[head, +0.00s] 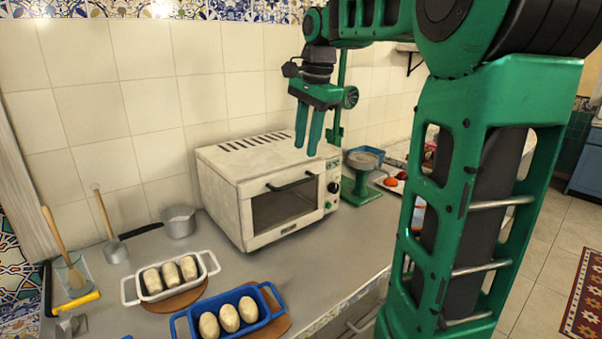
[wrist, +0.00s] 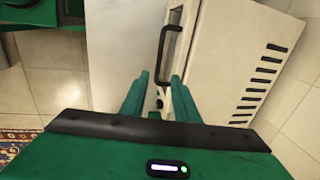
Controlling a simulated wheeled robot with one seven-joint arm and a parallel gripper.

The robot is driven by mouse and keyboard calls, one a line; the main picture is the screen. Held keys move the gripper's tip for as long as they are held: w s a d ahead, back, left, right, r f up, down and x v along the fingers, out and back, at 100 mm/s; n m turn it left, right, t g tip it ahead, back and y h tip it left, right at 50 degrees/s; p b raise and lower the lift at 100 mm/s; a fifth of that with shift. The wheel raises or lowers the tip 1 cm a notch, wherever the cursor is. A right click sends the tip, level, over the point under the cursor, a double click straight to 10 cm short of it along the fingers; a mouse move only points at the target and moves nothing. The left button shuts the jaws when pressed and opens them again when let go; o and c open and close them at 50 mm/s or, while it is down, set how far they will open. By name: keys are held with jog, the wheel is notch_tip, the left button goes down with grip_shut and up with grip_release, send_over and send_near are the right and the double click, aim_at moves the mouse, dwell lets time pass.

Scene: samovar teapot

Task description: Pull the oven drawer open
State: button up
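The white oven (head: 224,170) stands on the grey counter against the tiled wall. Its front door (head: 284,207) has a dark window and looks shut. A black bar handle (head: 290,182) runs across the top of the door; it also shows in the wrist view (wrist: 172,30). My gripper (head: 307,148) points down above the oven's front top edge, toward its right end. In the wrist view its two green fingers (wrist: 160,80) are apart with nothing between them. The handle lies beyond the fingertips, apart from them.
A white dish (head: 143,297) and a blue dish (head: 264,318), each with several loaves or potatoes, sit left and in front of the oven. A saucepan (head: 179,222) stands to its left. A green scale-like stand (head: 362,187) is close at its right. Counter directly before the door is clear.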

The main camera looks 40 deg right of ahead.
aim_at(302, 181)
jog(key=f, duration=0.3)
jog(key=w+f, duration=0.1)
jog(key=f, duration=0.5)
jog(key=shift+w, duration=0.3)
